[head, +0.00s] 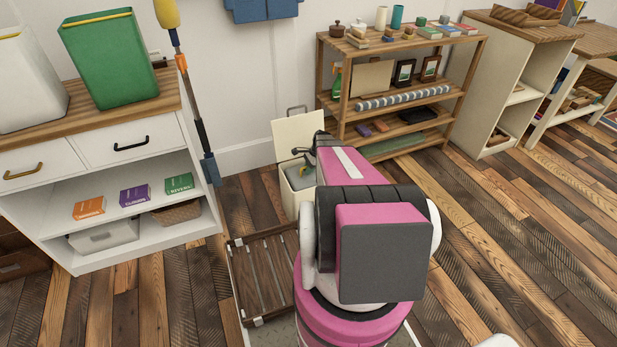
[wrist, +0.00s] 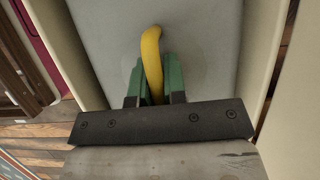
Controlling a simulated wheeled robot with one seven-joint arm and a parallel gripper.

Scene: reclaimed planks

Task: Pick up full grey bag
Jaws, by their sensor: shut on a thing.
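The grey bag (head: 300,178) sits inside a cream bin (head: 289,205) with its lid raised, and its grey top fills much of the wrist view (wrist: 210,45). A yellow tie (wrist: 152,45) stands up from the bag. My gripper (wrist: 155,85) has its green fingers shut on this yellow tie, over the bag. In the head view my pink arm hides part of the bin, and the fingers are hard to make out. The lower part of the bag is hidden by the bin walls.
The bin's cream walls (wrist: 262,45) rise close on both sides of my gripper. A dark slatted wooden crate (head: 262,275) is near the bin. A white cabinet (head: 130,225) is to the left, and an open shelf (head: 400,95) is behind. Plank floor is clear to the right.

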